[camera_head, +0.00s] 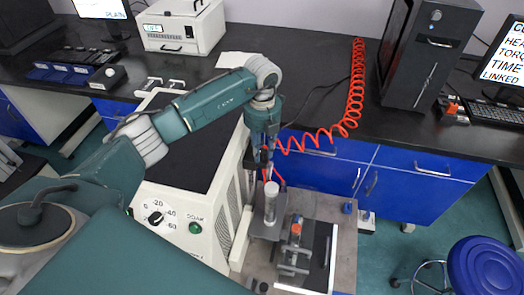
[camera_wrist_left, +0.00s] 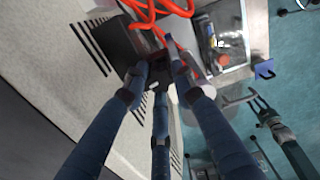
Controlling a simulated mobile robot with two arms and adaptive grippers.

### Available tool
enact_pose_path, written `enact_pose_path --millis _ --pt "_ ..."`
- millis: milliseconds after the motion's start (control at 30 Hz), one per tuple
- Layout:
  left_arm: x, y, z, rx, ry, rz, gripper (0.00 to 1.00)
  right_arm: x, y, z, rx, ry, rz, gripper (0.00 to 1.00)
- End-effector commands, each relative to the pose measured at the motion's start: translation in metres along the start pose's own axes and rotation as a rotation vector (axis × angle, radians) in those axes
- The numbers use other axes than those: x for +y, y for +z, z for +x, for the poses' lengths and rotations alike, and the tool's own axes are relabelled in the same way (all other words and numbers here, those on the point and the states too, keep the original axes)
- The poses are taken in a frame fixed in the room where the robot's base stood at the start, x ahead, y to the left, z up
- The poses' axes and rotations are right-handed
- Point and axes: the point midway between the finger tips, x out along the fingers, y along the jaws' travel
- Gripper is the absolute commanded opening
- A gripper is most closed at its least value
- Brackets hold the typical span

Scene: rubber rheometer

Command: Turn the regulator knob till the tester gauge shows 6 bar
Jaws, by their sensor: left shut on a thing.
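My left gripper (camera_head: 268,166) reaches down beside the right side of the white tester. It is shut on the regulator knob, which the fingers hide almost fully. In the left wrist view the fingertips of my left gripper (camera_wrist_left: 158,72) close in around a small dark part near the red hose. A pale upright cylinder (camera_head: 271,203) stands just below the gripper. I cannot make out the tester gauge or its reading. A teal jointed shape with thin prongs (camera_wrist_left: 272,118) shows at the right of the wrist view; I cannot tell whether it is my right gripper.
The white tester (camera_head: 215,220) has a front dial (camera_head: 156,218) and a green button (camera_head: 195,228). A red coiled hose (camera_head: 353,95) runs from the dark bench to the gripper area. A grey stand (camera_head: 343,235) lies beside it. A blue stool (camera_head: 487,265) is at right; floor between is free.

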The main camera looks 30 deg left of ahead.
Motion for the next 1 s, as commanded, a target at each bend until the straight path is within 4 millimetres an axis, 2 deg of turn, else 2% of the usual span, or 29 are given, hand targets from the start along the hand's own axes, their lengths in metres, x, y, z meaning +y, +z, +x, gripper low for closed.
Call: enact_pose_path --millis 100,133,200,233,500,633,767,1000 --pt "0.0 0.001 -0.001 -0.002 -0.001 -0.001 0.0 0.0 0.0 -0.001 0.0 0.0 0.0 0.4" --pt "0.0 0.001 -0.001 -0.002 -0.001 -0.001 0.28 0.0 0.0 -0.001 0.0 0.0 0.0 0.4" --pt "0.0 0.001 -0.001 -0.002 -0.001 -0.002 0.42 0.0 0.0 -0.001 0.0 0.0 0.0 0.4" --pt "0.0 0.0 -0.001 -0.002 -0.001 -0.002 0.45 0.0 0.0 -0.001 0.0 0.0 0.0 0.4" --pt "0.0 0.0 -0.001 -0.001 -0.001 -0.002 0.45 0.003 0.0 -0.001 0.0 0.003 -0.002 0.4" --pt "-0.001 0.001 -0.01 -0.003 -0.001 -0.002 0.45 0.002 0.0 -0.001 0.0 0.003 -0.002 0.4" --pt "-0.001 0.002 -0.033 -0.006 -0.002 -0.002 0.45 0.002 0.0 -0.001 0.0 0.002 -0.001 0.4" --pt "-0.001 0.002 -0.085 -0.006 -0.002 -0.003 0.45 0.001 0.0 -0.001 0.0 0.001 -0.001 0.4"
